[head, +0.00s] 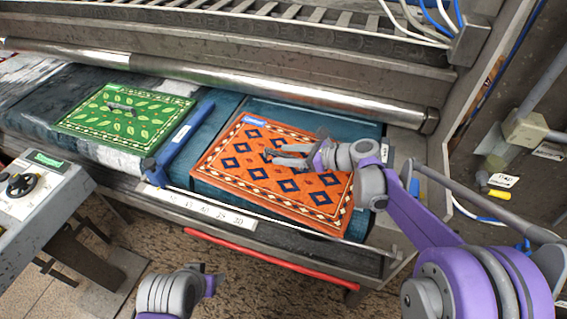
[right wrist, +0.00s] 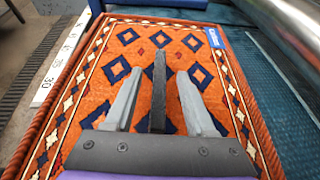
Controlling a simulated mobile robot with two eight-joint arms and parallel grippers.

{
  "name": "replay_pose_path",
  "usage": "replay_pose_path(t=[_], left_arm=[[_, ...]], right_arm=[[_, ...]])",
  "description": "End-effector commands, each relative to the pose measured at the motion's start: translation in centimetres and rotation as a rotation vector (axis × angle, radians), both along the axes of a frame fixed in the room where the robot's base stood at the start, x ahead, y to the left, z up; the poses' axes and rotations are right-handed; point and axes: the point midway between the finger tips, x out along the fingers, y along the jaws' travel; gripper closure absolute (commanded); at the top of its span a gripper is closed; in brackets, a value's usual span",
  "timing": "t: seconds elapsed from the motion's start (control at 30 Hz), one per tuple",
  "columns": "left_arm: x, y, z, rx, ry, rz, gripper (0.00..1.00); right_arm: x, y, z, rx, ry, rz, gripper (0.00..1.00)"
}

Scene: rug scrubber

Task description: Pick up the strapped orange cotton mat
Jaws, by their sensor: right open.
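The orange cotton mat (head: 235,165), with dark blue diamonds and a patterned border, lies flat on the blue belt in the head view. It fills most of the right wrist view (right wrist: 92,95). A dark upright strap (right wrist: 158,85) stands out from its middle. My right gripper (head: 272,157) is over the middle of the mat. In the right wrist view its fingers (right wrist: 160,75) are open, one on each side of the strap; contact cannot be told. My left gripper (head: 210,284) is low in the head view, away from the mat, and its jaw opening is unclear.
A green leaf-patterned mat (head: 90,125) with a grey strap lies to the left. A blue bar (head: 183,138) lies between the mats. A metal roller (head: 290,92) runs behind them. A control box (head: 30,200) is at left, and a red rail (head: 270,257) is at the front.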

Motion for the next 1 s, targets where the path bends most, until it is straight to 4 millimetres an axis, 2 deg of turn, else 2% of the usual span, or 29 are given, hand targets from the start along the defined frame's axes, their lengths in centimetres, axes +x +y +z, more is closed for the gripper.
replay_pose_path(t=[0.1,0.3,0.6,1.0], left_arm=[[0.00,0.00,0.01,0.000,0.000,0.000,0.45],[0.00,0.00,0.00,0.000,0.000,0.000,0.45],[0.00,0.00,0.00,0.000,0.000,0.000,0.45],[0.00,0.00,0.00,0.000,0.000,0.000,0.45]], right_arm=[[0.39,0.92,-0.42,0.000,0.000,0.001,0.45],[0.39,0.90,-0.44,0.000,0.000,0.000,0.47],[0.38,0.88,-0.42,0.000,0.000,0.000,1.00],[0.38,0.87,-0.41,0.000,0.000,0.000,1.00]])
